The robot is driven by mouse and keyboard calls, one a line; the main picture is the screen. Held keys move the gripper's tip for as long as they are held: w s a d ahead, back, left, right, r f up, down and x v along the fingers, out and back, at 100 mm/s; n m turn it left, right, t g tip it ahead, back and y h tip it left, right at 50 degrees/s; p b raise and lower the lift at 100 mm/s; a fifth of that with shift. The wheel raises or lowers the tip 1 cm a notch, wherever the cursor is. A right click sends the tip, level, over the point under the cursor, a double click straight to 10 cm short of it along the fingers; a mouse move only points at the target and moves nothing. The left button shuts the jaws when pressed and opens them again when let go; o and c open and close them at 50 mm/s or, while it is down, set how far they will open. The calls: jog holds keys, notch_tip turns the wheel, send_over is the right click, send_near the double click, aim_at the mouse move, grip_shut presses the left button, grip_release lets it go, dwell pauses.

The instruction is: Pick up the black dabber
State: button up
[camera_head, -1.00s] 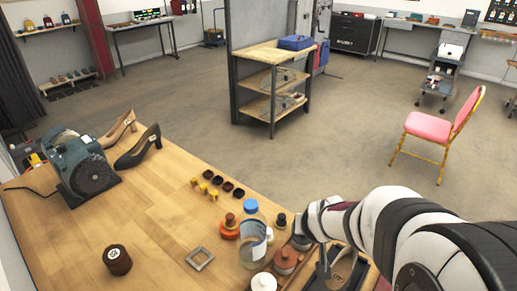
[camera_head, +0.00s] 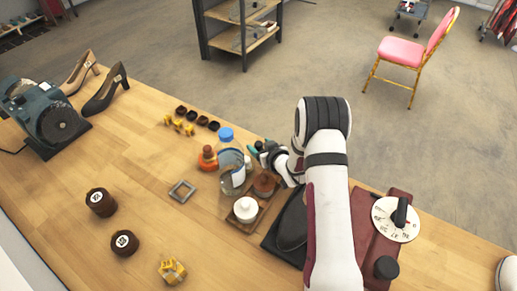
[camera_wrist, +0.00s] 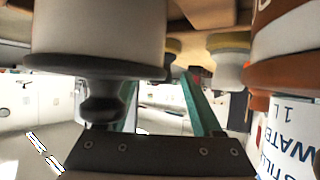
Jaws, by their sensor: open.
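The black dabber has a black knob and flange over a pale body. It fills the upper left of the wrist view (camera_wrist: 105,68), very close, with its knob overlapping one of my fingers. In the head view, my gripper (camera_head: 259,150) is low over the table's far edge, by the dabber, and largely hides it there. My gripper's two teal fingers also show in the wrist view (camera_wrist: 160,92), spread apart. The dabber appears beside the fingers rather than held; whether they touch it I cannot tell.
A clear bottle (camera_head: 231,176) and an orange dabber (camera_head: 207,160) stand left of my gripper. A brown dabber (camera_head: 265,184) and a white one (camera_head: 246,209) stand nearer. Small black pots (camera_head: 203,121) lie beyond. The left middle of the table (camera_head: 130,165) is clear.

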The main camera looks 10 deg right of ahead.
grip_shut()
dwell(0.4)
